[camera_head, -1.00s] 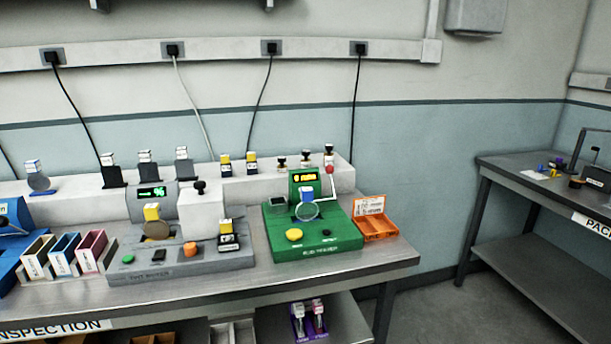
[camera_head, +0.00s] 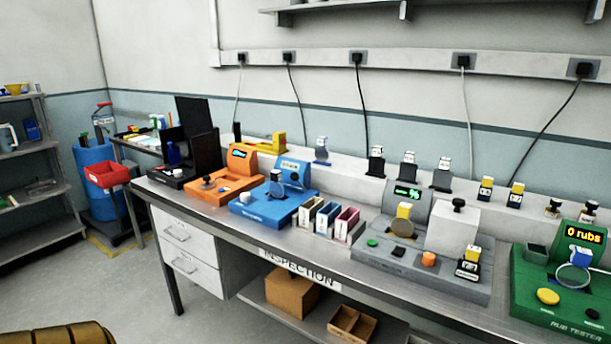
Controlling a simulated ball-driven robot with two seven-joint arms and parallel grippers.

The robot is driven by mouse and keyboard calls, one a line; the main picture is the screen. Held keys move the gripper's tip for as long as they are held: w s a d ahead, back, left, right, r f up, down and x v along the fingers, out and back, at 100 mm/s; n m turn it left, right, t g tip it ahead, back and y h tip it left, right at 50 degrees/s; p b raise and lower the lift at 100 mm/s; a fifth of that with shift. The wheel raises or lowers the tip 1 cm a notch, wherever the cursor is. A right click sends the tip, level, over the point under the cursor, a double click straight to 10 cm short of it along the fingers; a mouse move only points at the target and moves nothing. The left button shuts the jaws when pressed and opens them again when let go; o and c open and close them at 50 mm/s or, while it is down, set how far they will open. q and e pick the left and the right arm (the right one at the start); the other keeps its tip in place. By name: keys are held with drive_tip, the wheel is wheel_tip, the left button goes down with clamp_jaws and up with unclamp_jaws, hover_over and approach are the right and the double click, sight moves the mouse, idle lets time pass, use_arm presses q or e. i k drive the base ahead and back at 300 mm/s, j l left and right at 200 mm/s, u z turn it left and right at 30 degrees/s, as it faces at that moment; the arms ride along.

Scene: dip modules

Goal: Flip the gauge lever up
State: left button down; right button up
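Several test devices stand on the inspection bench (camera_head: 225,222). A grey device (camera_head: 425,262) with a green percent display is right of centre. A green rub tester (camera_head: 560,290) reads "0 rubs" at the right edge. I cannot tell which one carries the gauge lever or how a lever stands. Neither gripper is in view.
Three small bins (camera_head: 327,219) sit between the blue and grey devices. A black box-like unit (camera_head: 190,160) stands at the bench's left end. Floor in front of the drawers is clear.

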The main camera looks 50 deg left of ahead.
sight(294, 177)
drive_tip(key=u, duration=1.5)
